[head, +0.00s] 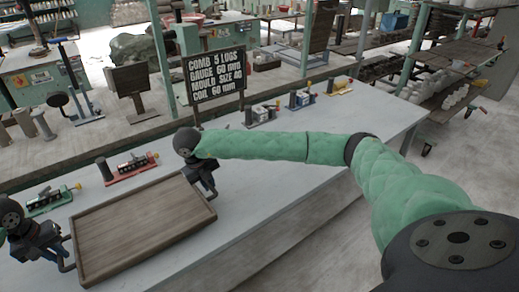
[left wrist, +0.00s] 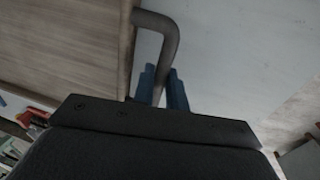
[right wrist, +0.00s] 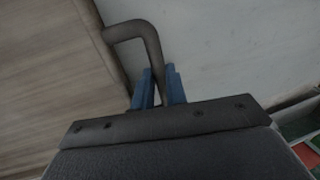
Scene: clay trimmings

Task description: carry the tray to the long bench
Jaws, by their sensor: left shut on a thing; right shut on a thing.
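The wooden tray (head: 140,228) is a shallow brown rectangle with raised rims, empty, at the lower left of the head view, over the pale bench top. I cannot tell whether it touches the bench. My left gripper (head: 64,258) is at its left end; in the left wrist view its blue fingers (left wrist: 163,90) are shut on a dark bent handle (left wrist: 166,38). My right gripper (head: 210,193) is at its right end; in the right wrist view its blue fingers (right wrist: 159,88) are shut on the other handle (right wrist: 140,30).
On the pale bench (head: 270,170) behind the tray stand a green device (head: 48,201) and a red device (head: 130,166). A black sign (head: 215,76) reads "COMB 5 LUGS". More small devices (head: 262,114) stand farther right. Bench top right of the tray is clear. A shelf rack (head: 450,95) stands far right.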

